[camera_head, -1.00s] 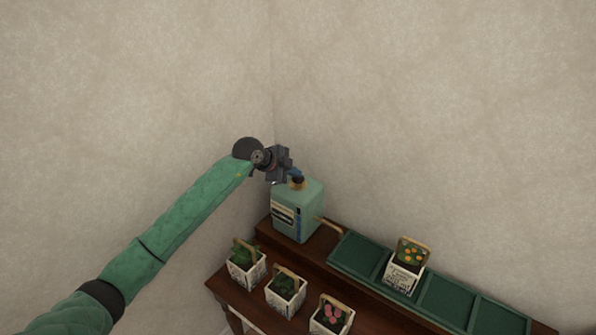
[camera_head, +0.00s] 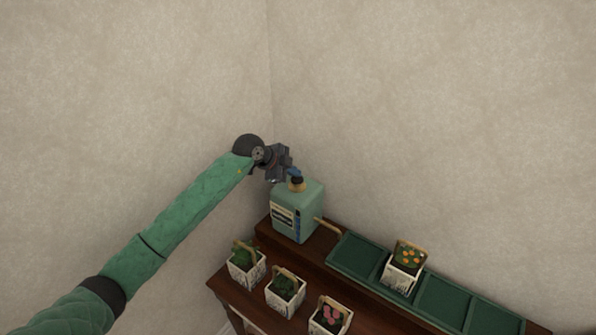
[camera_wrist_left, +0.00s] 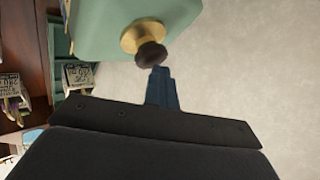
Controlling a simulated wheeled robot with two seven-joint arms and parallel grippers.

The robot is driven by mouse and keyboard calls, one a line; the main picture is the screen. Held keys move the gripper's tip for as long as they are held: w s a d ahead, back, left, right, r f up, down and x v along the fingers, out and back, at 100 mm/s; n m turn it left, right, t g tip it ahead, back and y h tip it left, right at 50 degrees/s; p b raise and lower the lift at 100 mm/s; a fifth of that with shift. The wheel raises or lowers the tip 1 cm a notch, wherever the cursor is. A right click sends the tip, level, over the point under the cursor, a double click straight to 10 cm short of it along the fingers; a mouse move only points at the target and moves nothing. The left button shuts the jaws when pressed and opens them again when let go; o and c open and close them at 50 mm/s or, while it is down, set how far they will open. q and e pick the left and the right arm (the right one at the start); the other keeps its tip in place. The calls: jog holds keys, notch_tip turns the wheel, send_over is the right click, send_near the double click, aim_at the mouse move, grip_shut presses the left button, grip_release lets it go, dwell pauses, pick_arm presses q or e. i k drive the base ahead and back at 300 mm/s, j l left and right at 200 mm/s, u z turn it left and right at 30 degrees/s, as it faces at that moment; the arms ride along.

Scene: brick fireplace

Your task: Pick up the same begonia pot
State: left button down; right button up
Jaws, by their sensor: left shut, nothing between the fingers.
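Several white printed pots with loop handles stand on the dark wooden stand. Two green-leaved pots (camera_head: 247,268) (camera_head: 285,296) and a pink-flowered pot (camera_head: 329,321) are along the front. An orange-flowered pot (camera_head: 404,276) stands in a green tray at the right. I cannot tell which is the begonia. My left gripper (camera_head: 294,174) is shut and empty, just above the green canister (camera_head: 297,224), away from all the pots. In the left wrist view its blue fingers (camera_wrist_left: 160,76) are close to the canister's dark knob (camera_wrist_left: 151,54); I cannot tell if they touch. My right gripper is not in view.
The canister stands at the left end of the raised shelf, with a wooden spout (camera_head: 328,227) pointing right. Green tray compartments (camera_head: 446,302) run to the right, and those in view beside the orange-flowered pot are empty. Plain walls meet in a corner behind.

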aim_at(401, 273)
jog(key=k+l, duration=0.15)
jog(key=k, duration=0.35)
jog(key=k+l, duration=0.1)
jog(key=k, duration=0.4)
jog(key=k+l, duration=0.15)
jog(key=k, duration=0.35)
